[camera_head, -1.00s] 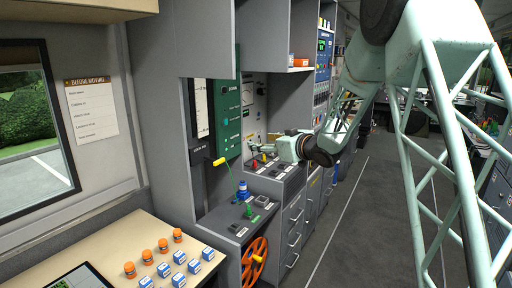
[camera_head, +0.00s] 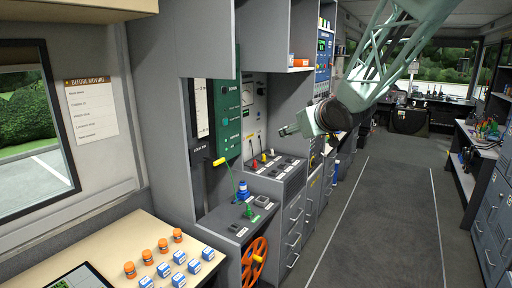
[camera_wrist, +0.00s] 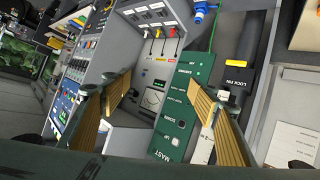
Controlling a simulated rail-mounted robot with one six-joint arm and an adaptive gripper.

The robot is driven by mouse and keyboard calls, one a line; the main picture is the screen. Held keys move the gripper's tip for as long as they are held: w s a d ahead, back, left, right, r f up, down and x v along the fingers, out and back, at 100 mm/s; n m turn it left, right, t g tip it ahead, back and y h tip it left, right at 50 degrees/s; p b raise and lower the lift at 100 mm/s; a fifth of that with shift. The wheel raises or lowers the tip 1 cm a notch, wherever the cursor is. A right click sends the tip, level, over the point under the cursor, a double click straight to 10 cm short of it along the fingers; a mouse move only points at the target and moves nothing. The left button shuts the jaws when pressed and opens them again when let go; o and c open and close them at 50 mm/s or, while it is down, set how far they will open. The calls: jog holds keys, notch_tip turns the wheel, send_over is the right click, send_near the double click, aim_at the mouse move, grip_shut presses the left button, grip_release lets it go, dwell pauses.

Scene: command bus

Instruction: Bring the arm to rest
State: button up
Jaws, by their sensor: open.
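My gripper (camera_head: 286,131) is in the middle of the head view, pointing left, in the air in front of the console. My arm comes down to it from the top right. In the wrist view my gripper (camera_wrist: 166,104) has its two tan-padded fingers wide apart with nothing between them. Beyond the fingers are the green mast panel (camera_wrist: 181,110) and a dial gauge (camera_wrist: 153,97). The fingers appear clear of the panel.
A lever with a yellow handle (camera_head: 219,162) and a blue connector (camera_head: 243,190) are on the left console. An orange handwheel (camera_head: 254,262) is below. The aisle floor (camera_head: 385,220) on the right is clear.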

jog(key=s+d+r+m+g+h, duration=0.1)
jog(key=s+d, duration=0.2)
jog(key=s, duration=0.6)
jog(key=s+d+m+g+h, duration=0.1)
jog(key=s+d+h, duration=0.15)
jog(key=s, duration=0.75)
jog(key=s+d+r+m+g+h, duration=0.15)
jog(key=s+d, duration=0.25)
jog(key=s, duration=0.5)
jog(key=s+a+f+m+g+y, duration=0.1)
jog(key=s+f, duration=0.3)
jog(key=s, duration=1.3)
jog(key=s+a+f+g+y, duration=0.1)
jog(key=s+f+g, duration=0.3)
jog(key=s, duration=1.4)
jog(key=shift+s+a+m, duration=0.25)
jog(key=shift+a+m, duration=0.1)
jog(key=shift+a, duration=0.2)
jog(key=shift+f, duration=0.1)
